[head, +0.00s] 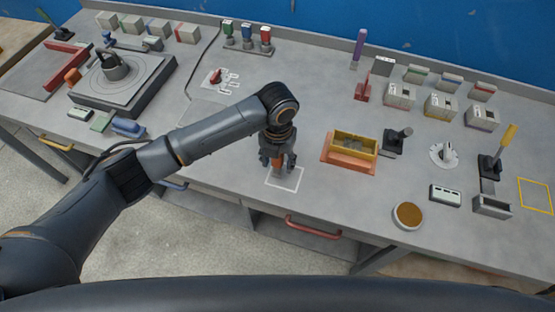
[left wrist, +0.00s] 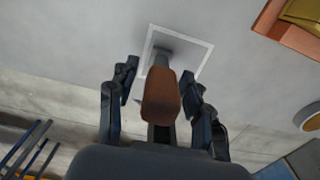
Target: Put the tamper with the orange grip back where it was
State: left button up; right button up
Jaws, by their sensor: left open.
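The tamper with the orange grip stands in the white outlined square (head: 287,188) near the bench's front edge. Its orange-brown grip (left wrist: 161,98) points toward the left wrist camera, and its grey shaft leads down inside the outline. In the head view only a bit of the orange tamper (head: 279,170) shows below my left gripper (head: 278,160). My left gripper is open, with its fingers on either side of the grip in the left wrist view, with visible gaps. The tamper's foot is partly hidden. My right gripper is not in view.
A round brown-filled dish (head: 408,215) is near the front edge. The bench left of the square is clear. A red drawer handle (head: 314,228) is below.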

pick_arm(q)
notch_tip(320, 180, up, 11)
jog(key=b, duration=0.2)
jog(key=shift+b, duration=0.4)
jog(key=shift+r, duration=0.65)
